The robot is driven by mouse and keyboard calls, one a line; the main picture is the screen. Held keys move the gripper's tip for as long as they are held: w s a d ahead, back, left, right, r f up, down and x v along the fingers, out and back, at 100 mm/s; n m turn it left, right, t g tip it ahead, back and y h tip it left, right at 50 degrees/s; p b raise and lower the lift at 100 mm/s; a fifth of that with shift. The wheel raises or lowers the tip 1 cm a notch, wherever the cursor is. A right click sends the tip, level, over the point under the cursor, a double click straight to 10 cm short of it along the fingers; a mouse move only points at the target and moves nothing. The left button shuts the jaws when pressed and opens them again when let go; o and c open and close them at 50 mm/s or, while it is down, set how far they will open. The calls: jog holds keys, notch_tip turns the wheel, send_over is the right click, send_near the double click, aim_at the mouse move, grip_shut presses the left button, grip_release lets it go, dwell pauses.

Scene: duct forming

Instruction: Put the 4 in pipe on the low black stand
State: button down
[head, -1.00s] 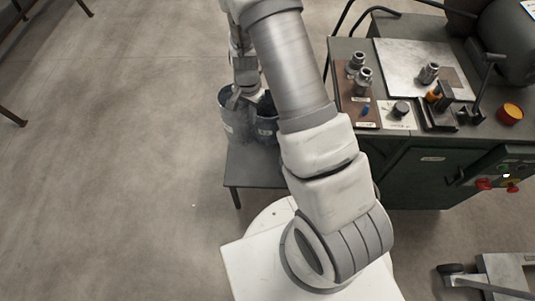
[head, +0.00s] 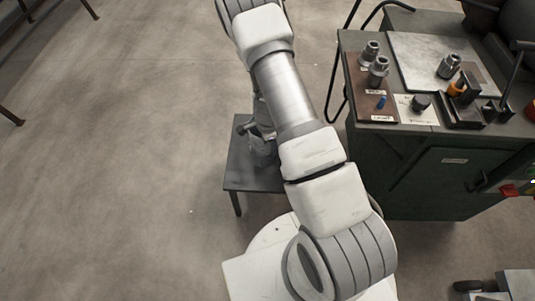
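The low black stand (head: 238,173) is a small dark table left of my arm's base. Its left part is bare. A grey rounded form (head: 262,153) shows at its right part, beside my arm; it may be a pipe, but I cannot tell its size or whether it rests on the stand. My gripper (head: 263,128) seems to be just above this form, small and mostly hidden behind my arm. I cannot see its fingers, or whether it holds anything.
A dark green cabinet bench (head: 430,175) stands to the right. Metal fittings (head: 378,70) stand on a brown board (head: 365,95), beside a pale metal plate (head: 425,55) and a black clamp (head: 465,105).

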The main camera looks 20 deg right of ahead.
aim_at(267, 162)
jog(key=shift+f+b, duration=0.45)
jog(key=shift+f, duration=1.2)
jog(key=shift+f, duration=0.2)
jog(key=c, duration=1.1)
grip_release()
